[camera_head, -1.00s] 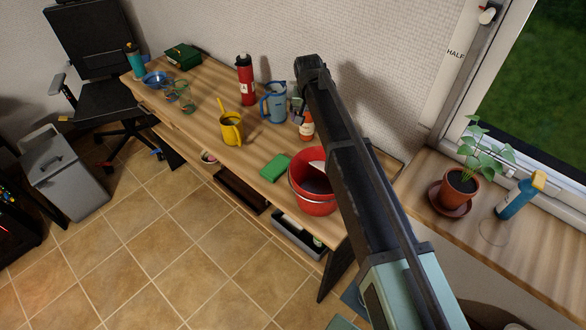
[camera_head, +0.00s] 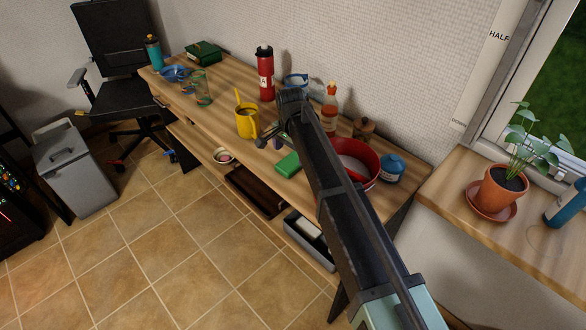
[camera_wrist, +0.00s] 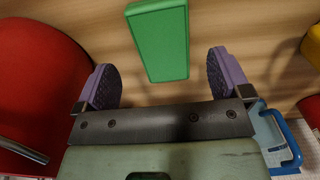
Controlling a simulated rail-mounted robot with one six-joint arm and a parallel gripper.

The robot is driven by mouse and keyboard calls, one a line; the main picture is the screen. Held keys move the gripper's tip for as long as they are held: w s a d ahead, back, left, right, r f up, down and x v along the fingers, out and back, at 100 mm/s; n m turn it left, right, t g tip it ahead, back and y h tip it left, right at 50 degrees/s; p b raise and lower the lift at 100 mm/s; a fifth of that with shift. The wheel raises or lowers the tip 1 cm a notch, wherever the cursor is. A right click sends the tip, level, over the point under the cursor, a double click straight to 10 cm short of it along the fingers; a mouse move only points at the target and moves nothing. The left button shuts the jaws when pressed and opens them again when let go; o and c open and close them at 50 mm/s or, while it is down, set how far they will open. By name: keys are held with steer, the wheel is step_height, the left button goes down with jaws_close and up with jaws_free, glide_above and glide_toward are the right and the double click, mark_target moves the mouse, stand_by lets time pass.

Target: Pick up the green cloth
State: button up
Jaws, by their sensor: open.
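The green cloth (camera_head: 288,164) lies flat on the wooden desk, beside the red bucket. In the wrist view the green cloth (camera_wrist: 159,42) looks like a small green block, just beyond and between the two purple finger pads. My gripper (camera_wrist: 163,82) is open and empty, with the cloth apart from both fingers. In the head view my gripper (camera_head: 268,140) is above the desk near the cloth, partly hidden by my own arm.
The red bucket (camera_head: 366,158) stands close on one side of the cloth. A red flask (camera_head: 265,78) and an orange-labelled bottle (camera_head: 329,112) stand behind.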

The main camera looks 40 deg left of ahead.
mark_target(290, 162)
step_height(290, 162, down, 5)
steer(key=b, duration=0.4)
steer(key=shift+a+f+b, duration=0.15)
steer(key=shift+f+b, duration=0.05)
steer(key=shift+b, duration=0.2)
steer(key=shift+s+r, duration=0.1)
steer(key=shift+r, duration=0.15)
steer(key=c, duration=1)
step_height(290, 162, up, 20)
steer(key=p, duration=2)
steer(key=shift+r+p, duration=0.1)
steer(key=shift+p, duration=0.2)
